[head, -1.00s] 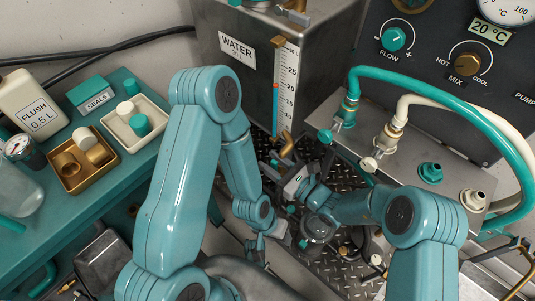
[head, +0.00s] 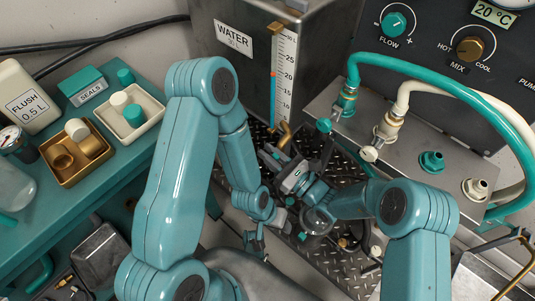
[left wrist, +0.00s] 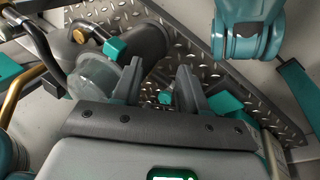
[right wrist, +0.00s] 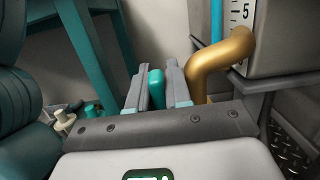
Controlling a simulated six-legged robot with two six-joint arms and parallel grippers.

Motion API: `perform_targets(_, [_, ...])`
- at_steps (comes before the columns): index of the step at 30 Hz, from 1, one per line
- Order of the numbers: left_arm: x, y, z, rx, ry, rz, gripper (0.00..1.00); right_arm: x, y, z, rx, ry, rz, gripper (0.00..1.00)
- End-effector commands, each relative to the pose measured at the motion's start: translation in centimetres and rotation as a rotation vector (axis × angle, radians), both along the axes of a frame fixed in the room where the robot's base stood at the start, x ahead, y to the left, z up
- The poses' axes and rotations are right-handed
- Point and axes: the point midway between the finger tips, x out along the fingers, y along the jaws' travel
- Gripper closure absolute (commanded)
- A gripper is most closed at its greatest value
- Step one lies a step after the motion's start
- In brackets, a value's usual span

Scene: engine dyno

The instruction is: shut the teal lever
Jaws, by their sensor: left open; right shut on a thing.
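The teal lever (right wrist: 156,88) shows in the right wrist view as a short upright teal grip between my right fingers. My right gripper (right wrist: 158,92) is shut on it, just left of a bent brass pipe (right wrist: 218,60). In the head view my right gripper (head: 270,158) is low in front of the water tank (head: 262,62), beside the brass spout (head: 284,135); the lever is mostly hidden there. My left gripper (left wrist: 160,88) is open and empty, with a small teal part (left wrist: 165,97) beyond its fingertips.
A clear round bowl (left wrist: 97,76) with dark and teal parts is close to the left fingers. A panel with a teal hose (head: 440,85) and a cream hose is at the right. A teal bench (head: 110,180) with trays and a flush bottle is at the left.

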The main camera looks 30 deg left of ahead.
Motion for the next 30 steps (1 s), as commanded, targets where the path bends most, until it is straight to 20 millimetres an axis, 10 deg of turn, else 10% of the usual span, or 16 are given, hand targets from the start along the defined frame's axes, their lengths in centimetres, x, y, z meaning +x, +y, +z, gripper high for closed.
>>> perform_targets(5, [1.7, 0.3, -2.7, 0.011, -0.055, 0.008, 0.57, -0.3, -1.2, -0.7, 0.212, -0.030, 0.005, 1.00])
perform_targets(20, [2.1, 0.4, -2.7, 0.013, -0.071, 0.010, 0.57, -0.4, -2.1, 0.0, 0.343, -0.051, 0.005, 1.00])
perform_targets(21, [2.1, 0.4, -2.7, 0.013, -0.071, 0.010, 0.57, -0.4, -2.1, 0.0, 0.343, -0.051, 0.005, 0.69])
perform_targets(22, [2.1, 0.4, -2.7, 0.013, -0.071, 0.010, 0.57, -0.4, -2.1, 0.0, 0.343, -0.051, 0.005, 0.61])
perform_targets(30, [2.1, 0.4, -2.7, 0.013, -0.070, 0.009, 0.57, -0.3, -2.1, 0.0, 0.343, -0.049, 0.002, 0.61])
